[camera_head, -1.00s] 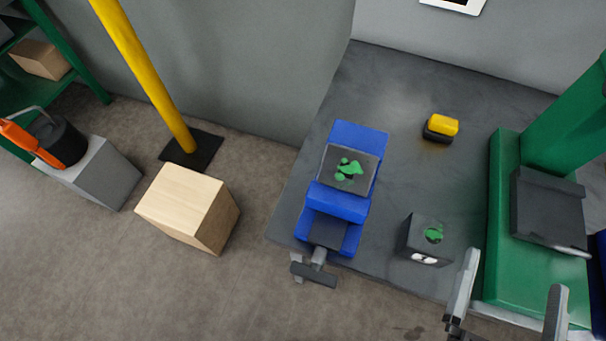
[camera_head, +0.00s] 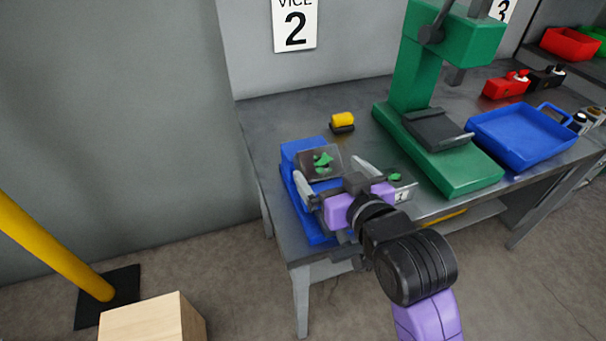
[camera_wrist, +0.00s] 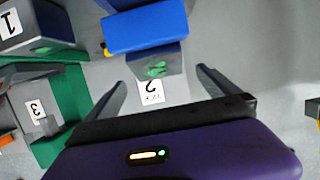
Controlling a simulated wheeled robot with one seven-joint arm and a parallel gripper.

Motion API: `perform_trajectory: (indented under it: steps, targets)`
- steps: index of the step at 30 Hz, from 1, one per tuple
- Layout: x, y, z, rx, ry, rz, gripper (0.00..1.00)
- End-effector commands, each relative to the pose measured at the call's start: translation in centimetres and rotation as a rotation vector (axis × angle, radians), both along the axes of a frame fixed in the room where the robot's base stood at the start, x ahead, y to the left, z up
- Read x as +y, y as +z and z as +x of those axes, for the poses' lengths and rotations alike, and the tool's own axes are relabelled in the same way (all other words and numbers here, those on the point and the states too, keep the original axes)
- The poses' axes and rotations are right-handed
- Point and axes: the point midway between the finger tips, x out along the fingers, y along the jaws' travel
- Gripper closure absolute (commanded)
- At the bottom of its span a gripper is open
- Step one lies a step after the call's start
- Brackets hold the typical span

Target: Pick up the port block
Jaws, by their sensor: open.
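A dark grey block with green patches (camera_head: 321,164), which I take as the port block, sits at the top of the blue vice (camera_head: 297,202). In the wrist view, the block (camera_wrist: 160,66) and vice (camera_wrist: 145,28) appear upside down. My gripper (camera_head: 329,168) is open and empty, over the vice's near side. In the wrist view, my gripper (camera_wrist: 161,79) has its two fingertips on either side of the block in the picture, with the block farther off. I see no contact. My gripper partly hides the vice.
A second dark block with a green patch and a white label (camera_head: 402,195) stands right of the vice, partly hidden by my gripper. A yellow-and-black item (camera_head: 342,123) lies behind. The green press (camera_head: 450,165) and blue tray (camera_head: 525,150) are to the right.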

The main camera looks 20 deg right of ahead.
Motion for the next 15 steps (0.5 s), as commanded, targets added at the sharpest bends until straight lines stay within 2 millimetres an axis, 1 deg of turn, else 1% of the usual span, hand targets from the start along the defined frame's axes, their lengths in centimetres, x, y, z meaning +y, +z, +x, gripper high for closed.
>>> perform_trajectory:
  steps: [10, 15]
  targets:
    - [-0.1, -1.0, 3.1, 0.005, 0.000, 0.001, 0.00]
    - [-0.3, -1.7, 5.5, 0.006, 0.001, 0.001, 0.00]
